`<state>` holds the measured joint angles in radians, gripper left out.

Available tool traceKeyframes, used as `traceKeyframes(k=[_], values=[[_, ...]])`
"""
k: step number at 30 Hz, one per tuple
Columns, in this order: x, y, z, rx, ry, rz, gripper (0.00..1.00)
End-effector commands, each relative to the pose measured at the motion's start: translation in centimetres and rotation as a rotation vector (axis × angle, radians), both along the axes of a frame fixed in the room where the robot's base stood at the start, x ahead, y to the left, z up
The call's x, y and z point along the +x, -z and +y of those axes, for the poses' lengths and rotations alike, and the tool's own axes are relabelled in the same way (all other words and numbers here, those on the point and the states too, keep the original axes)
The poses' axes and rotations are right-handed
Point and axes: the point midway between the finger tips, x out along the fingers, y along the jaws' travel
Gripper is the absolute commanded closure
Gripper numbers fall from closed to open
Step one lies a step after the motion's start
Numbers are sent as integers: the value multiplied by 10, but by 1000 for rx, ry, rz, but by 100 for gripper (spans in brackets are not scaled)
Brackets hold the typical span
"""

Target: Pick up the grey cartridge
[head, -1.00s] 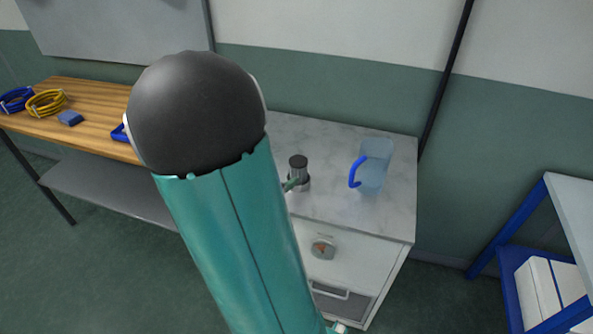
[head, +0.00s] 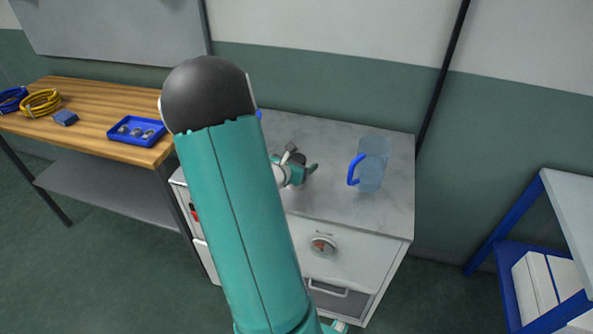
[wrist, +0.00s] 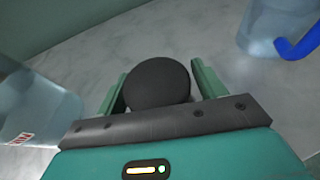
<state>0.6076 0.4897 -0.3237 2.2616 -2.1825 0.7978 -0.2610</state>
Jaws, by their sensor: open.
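The grey cartridge shows in the wrist view as a dark round top (wrist: 158,82) between the two green fingers of my gripper (wrist: 161,88). The fingers stand on either side of it. I cannot tell whether they touch it. In the head view my gripper (head: 297,171) is low over the grey marble counter (head: 340,208), at the cartridge. The gripper and arm hide most of the cartridge there. My gripper is open.
A clear jug with a blue handle (head: 374,160) stands to the right on the counter. Another clear container (wrist: 35,105) is close on the left in the wrist view. A blue tray (head: 112,138) with round pieces lies on the wooden bench (head: 95,105).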

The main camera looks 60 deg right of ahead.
Motion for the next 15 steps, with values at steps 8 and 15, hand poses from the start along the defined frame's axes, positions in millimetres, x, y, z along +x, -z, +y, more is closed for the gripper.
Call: traceKeyframes(k=[8, 15], values=[[0, 0, 0, 0, 0, 0, 50], [0, 0, 0, 0, -1, 0, 80]])
